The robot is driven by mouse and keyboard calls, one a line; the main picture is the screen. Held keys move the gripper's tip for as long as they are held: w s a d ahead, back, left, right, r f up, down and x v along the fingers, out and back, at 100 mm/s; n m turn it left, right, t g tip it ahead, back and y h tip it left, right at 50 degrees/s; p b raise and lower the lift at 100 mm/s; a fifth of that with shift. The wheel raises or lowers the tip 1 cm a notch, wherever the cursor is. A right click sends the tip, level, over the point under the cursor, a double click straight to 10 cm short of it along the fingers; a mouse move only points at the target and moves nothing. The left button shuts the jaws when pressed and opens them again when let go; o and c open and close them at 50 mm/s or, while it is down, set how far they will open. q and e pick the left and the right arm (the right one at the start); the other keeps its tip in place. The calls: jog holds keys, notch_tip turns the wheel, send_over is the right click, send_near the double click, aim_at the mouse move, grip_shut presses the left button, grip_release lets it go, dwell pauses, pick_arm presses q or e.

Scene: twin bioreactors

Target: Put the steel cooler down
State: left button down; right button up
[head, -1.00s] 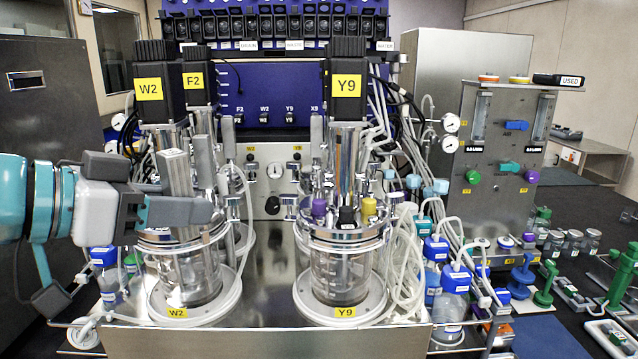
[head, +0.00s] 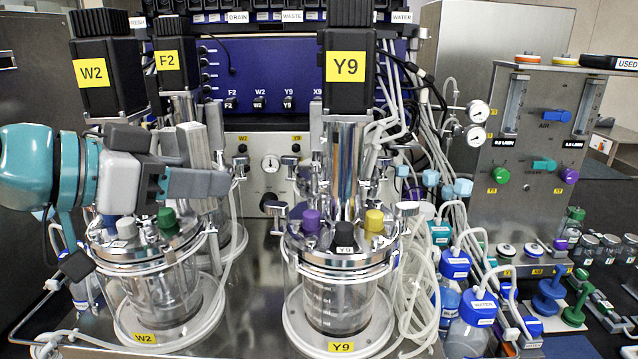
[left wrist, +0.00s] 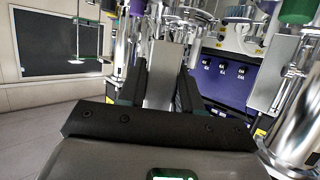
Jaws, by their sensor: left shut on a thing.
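My left gripper (head: 205,182) comes in from the left over the front-left W2 vessel (head: 165,290). It is shut on the steel cooler (head: 193,143), a grey, upright rectangular block. In the left wrist view the cooler (left wrist: 163,72) stands between the two dark fingers. The W2 lid (head: 130,254) below carries a grey cap (head: 127,228) and a green cap (head: 168,219). I cannot tell whether the cooler touches anything below. My right gripper is not in view.
The Y9 vessel (head: 340,295) stands to the right, with a tall steel column and black motor (head: 347,75). The W2 motor (head: 106,78) is above my arm. Tubes and blue-capped bottles (head: 470,325) crowd the right. Some bare steel deck (head: 257,275) shows between the vessels.

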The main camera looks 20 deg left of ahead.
pick_arm(q)
jog(key=shift+w+d+r, duration=0.15)
jog(key=shift+w+d, duration=0.05)
jog(key=shift+w, duration=0.15)
jog(key=p, duration=0.6)
send_over(313, 174)
jog(key=shift+w+d+f, duration=0.1)
jog(key=shift+w+f, duration=0.1)
jog(key=shift+f, duration=0.05)
jog(key=f, duration=0.3)
jog(key=shift+s+b, duration=0.2)
jog(key=shift+b, duration=0.2)
jog(key=shift+w+f, duration=0.1)
jog(key=shift+w, duration=0.05)
jog(key=shift+f, duration=0.15)
jog(key=c, duration=1)
grip_release()
jog(key=shift+c, duration=0.2)
